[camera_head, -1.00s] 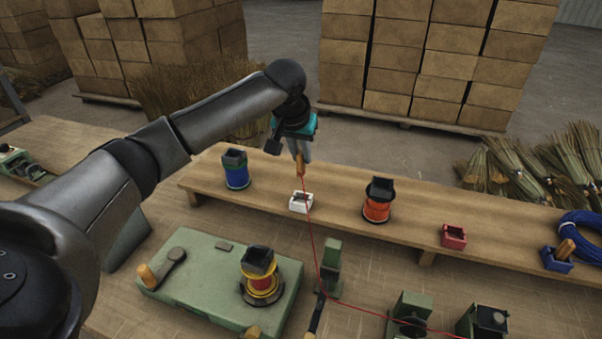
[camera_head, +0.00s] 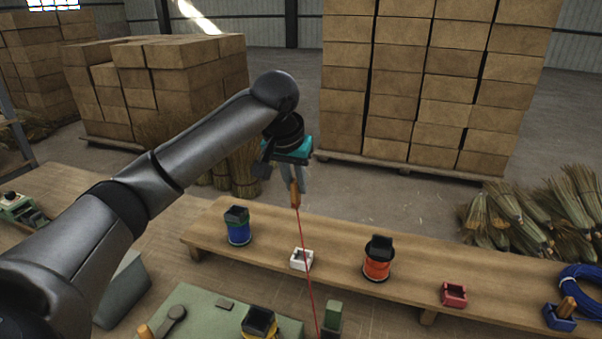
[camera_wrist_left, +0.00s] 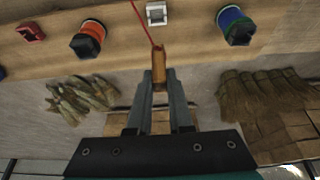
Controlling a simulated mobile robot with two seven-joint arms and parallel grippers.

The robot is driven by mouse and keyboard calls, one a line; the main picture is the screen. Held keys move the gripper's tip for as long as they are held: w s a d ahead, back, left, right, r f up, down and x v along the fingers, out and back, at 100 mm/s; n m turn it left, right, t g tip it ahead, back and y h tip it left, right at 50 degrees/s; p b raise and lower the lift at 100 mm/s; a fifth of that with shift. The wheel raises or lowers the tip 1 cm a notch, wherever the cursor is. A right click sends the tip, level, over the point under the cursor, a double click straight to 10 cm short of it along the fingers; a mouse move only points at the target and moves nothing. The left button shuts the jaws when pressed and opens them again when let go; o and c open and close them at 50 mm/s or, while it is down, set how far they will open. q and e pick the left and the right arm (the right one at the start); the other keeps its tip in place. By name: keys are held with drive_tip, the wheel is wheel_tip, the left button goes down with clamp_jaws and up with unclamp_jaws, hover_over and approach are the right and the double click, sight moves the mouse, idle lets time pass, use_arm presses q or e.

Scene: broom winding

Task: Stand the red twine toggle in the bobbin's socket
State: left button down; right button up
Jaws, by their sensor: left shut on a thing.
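My left gripper (camera_head: 293,183) is shut on the wooden twine toggle (camera_head: 295,197), held in the air above the raised shelf. In the left wrist view the toggle (camera_wrist_left: 159,66) sticks out between the fingertips. Red twine (camera_head: 306,262) runs taut from its lower end down past the small white holder (camera_head: 302,258), out of frame. The yellow-and-red bobbin (camera_head: 258,322), with a dark block on top, sits on the green plate, cut off by the bottom edge. I cannot see into its top. My right gripper is out of view.
The shelf (camera_head: 340,283) carries a blue bobbin (camera_head: 238,227), an orange bobbin (camera_head: 378,262), a red holder (camera_head: 453,294) and a blue holder (camera_head: 560,316) with a wooden toggle in it. A green post (camera_head: 332,317) stands near the twine.

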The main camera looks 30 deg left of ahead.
use_arm(q)
drive_tip(key=s+d, duration=0.3)
drive_tip(key=s, duration=1.5)
wheel_tip(320, 180, down, 11)
drive_tip(key=b, duration=1)
drive_tip(key=shift+f, duration=0.15)
idle(0.3)
idle(0.3)
drive_tip(key=shift+f+b, duration=0.65)
drive_tip(key=shift+b, duration=0.45)
